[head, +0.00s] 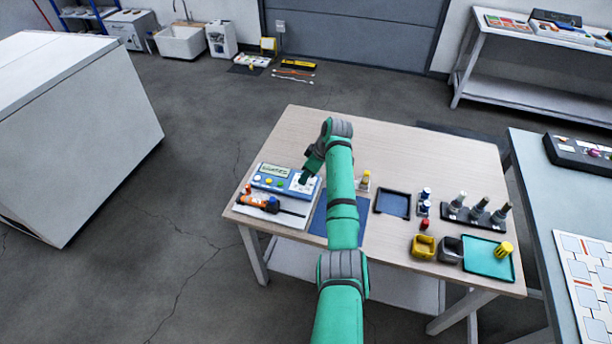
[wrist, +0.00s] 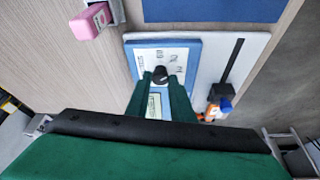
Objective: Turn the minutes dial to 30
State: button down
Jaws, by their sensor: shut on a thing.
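The blue and white timer device (head: 284,180) stands at the left end of the wooden table, with a small display and several coloured buttons. In the wrist view its white face (wrist: 178,54) carries a dark round dial (wrist: 160,74) with printed marks beside it. My gripper (wrist: 162,80) is shut on this dial, one green finger on each side. In the head view my gripper (head: 304,180) is over the right part of the device, and the arm hides the dial. The number the dial points to is too small to read.
An orange and black screwdriver (head: 262,204) lies just in front of the device. A blue mat (head: 320,222) is to its right under my arm. A dark tray (head: 392,203), a yellow bin (head: 423,246) and a teal tray (head: 486,262) stand farther right. The table's back is clear.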

jog(key=shift+w+n+g, duration=0.1)
jog(key=shift+n+g, duration=0.3)
jog(key=shift+n, duration=0.6)
jog(key=c, duration=1.5)
grip_release()
jog(key=shift+y, duration=0.3)
jog(key=shift+c, duration=0.2)
jog(key=shift+d+r, duration=0.1)
jog(key=v, duration=1)
jog(key=shift+r, duration=0.3)
jog(key=shift+d, duration=0.1)
